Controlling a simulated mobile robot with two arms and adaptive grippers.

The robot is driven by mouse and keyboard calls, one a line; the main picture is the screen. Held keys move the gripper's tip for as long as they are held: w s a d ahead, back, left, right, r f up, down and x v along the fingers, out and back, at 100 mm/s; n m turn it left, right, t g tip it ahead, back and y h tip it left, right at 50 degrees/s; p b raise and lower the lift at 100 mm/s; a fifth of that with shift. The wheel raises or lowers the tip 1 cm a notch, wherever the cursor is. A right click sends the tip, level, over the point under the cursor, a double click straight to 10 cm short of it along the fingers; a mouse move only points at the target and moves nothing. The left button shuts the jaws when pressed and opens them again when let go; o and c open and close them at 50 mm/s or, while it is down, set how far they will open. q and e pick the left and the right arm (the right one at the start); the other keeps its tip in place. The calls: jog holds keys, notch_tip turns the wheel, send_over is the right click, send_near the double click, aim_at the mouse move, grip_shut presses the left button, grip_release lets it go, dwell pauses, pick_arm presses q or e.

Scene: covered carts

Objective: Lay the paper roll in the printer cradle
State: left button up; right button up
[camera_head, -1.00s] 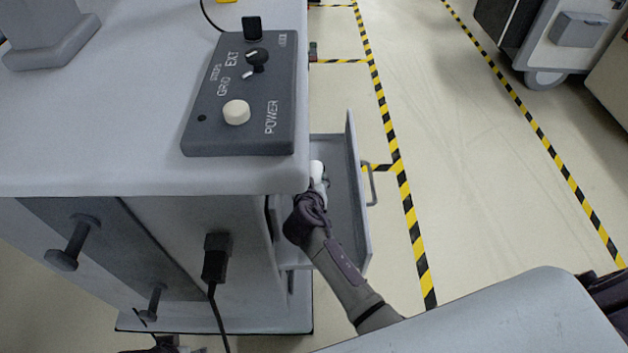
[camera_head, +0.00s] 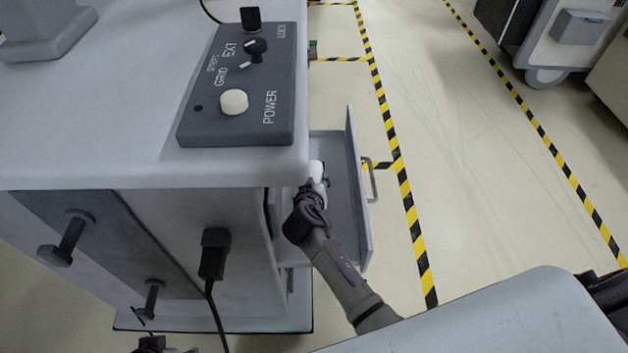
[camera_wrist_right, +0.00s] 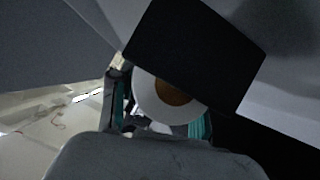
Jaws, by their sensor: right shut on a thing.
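The paper roll (camera_wrist_right: 152,98) is white with a brown core and sits between the teal-padded fingers of my right gripper (camera_wrist_right: 160,118) in the right wrist view. In the head view my right gripper (camera_head: 318,188) is at the open drawer (camera_head: 345,215) on the cart's right side. A small white piece, seemingly the roll (camera_head: 316,170), shows at its fingertips. Whether the roll touches the drawer cannot be told. A black rectangular part (camera_wrist_right: 195,50) covers part of the roll in the wrist view. I cannot make out the printer cradle. Something dark at the bottom edge may be my left gripper (camera_head: 152,343), mostly cut off.
The cart top (camera_head: 130,110) overhangs beside the drawer and carries a dark control panel (camera_head: 240,85) with a white knob. A black plug (camera_head: 213,252) with a cable is on the cart's near side. The floor right of the drawer is clear, with striped tape (camera_head: 408,205).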

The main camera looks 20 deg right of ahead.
pick_arm(q)
jog(key=shift+r, duration=0.15)
jog(key=shift+w, duration=0.2)
pick_arm(e)
jog(key=o, duration=1.3)
